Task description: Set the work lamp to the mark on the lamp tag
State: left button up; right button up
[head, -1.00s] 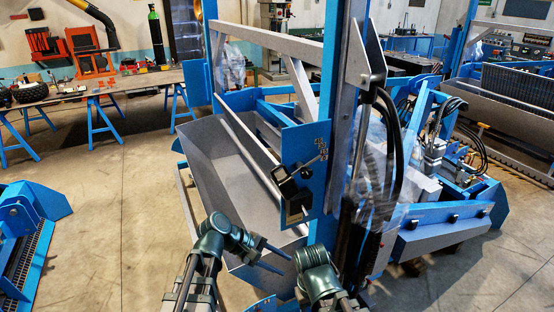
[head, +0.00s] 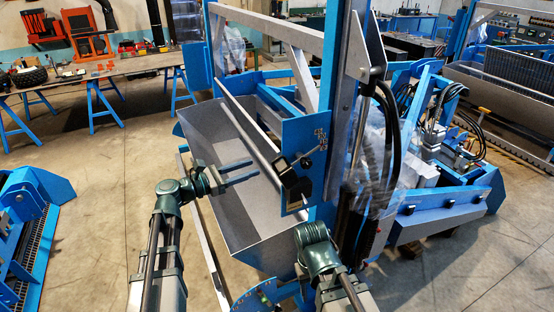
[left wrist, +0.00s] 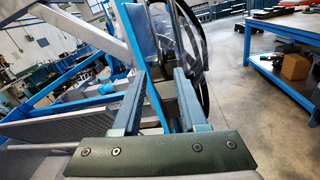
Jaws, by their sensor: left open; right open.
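A dark boxy head (head: 291,178), which looks like the work lamp, sits on a blue plate on the upright post of the blue machine. A short rod with a dark knob (head: 322,146) rises from it. A small pale label (head: 296,207) lies just below; I cannot tell whether it is the lamp tag, and no mark is readable. My left gripper (head: 253,169) is open and empty, left of the dark head and apart from it, over the grey trough. Its two fingers (left wrist: 159,75) stand apart in the left wrist view. My right arm's fingers are hidden; only its wrist and forearm show.
The grey trough (head: 240,215) lies below my left gripper. Black hoses (head: 388,130) hang right of the post. A bench (head: 110,70) stands at the back left. Open floor (head: 100,200) lies to the left.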

aim_at(275, 160)
pick_arm(q)
jog(key=x, duration=1)
jog(key=shift+w+d, duration=0.1)
jog(key=shift+c, duration=0.2)
grip_shut()
dwell(1.0)
